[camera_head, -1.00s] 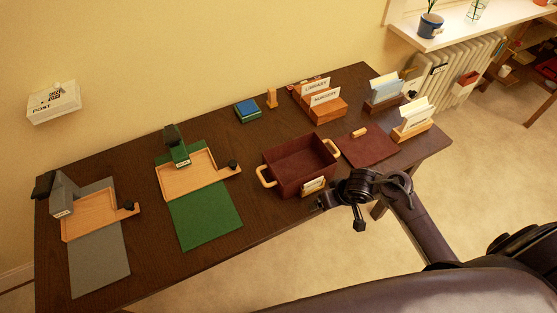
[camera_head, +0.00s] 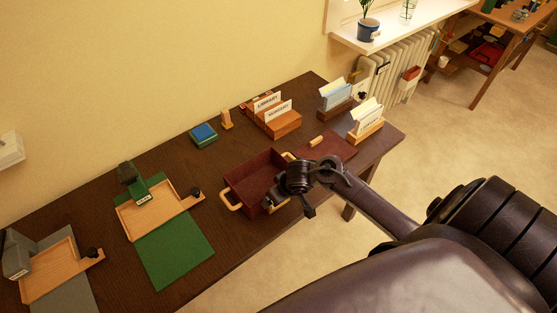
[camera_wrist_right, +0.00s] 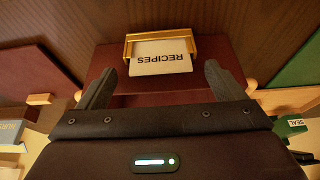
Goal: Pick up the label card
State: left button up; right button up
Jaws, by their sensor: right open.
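The label card (camera_wrist_right: 160,64), white and marked RECIPES, sits in a brass-coloured holder (camera_wrist_right: 130,47) on the side of the dark red box (camera_wrist_right: 205,52); the lettering is upside down in the right wrist view. In the head view, my right arm hides the card and the near right part of the box (camera_head: 243,191). My right gripper (camera_wrist_right: 160,72) is open, its two dark fingers on either side of the card with clear gaps. Nothing is between them. It also shows in the head view (camera_head: 283,203), at the box's near side. My left gripper is not in view.
A dark red lid (camera_head: 333,147) lies right of the box. Wooden card racks (camera_head: 284,123) with labelled cards stand behind. A green mat (camera_head: 175,247) and wooden tray (camera_head: 155,215) are on the left. The desk's front edge runs close below the box.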

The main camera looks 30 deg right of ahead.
jog(key=shift+c, duration=0.3)
jog(key=c, duration=1.2)
